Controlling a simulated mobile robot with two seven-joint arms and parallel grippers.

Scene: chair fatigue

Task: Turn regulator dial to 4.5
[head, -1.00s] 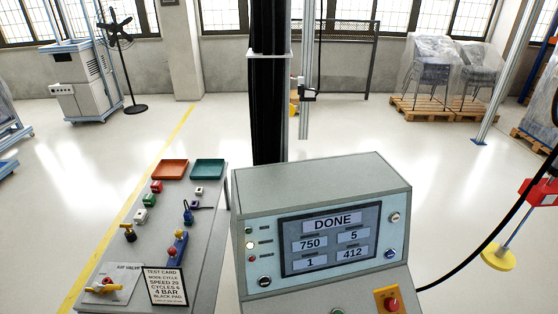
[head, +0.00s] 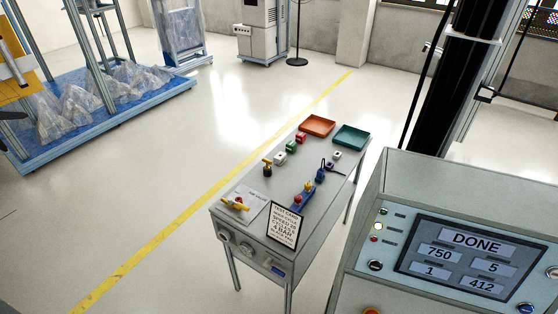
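The work table (head: 226,208) stands in the middle of the head view. Its front face carries two round grey knobs, a left knob (head: 224,235) and a right knob (head: 246,249), and a small blue display (head: 278,268). Which of these is the regulator dial, and its setting, is too small to tell. A yellow valve handle (head: 236,204) lies on the air valve plate on the table top. The test card (head: 284,226) stands at the front right corner; its large lines include "4 BAR". Neither of my grippers is in view.
The control console (head: 400,180) at the right reads DONE, 750, 5, 1 and 412. An orange tray (head: 317,125) and a green tray (head: 350,137) sit at the table's far end. The floor left of the table is clear along the yellow line (head: 190,212).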

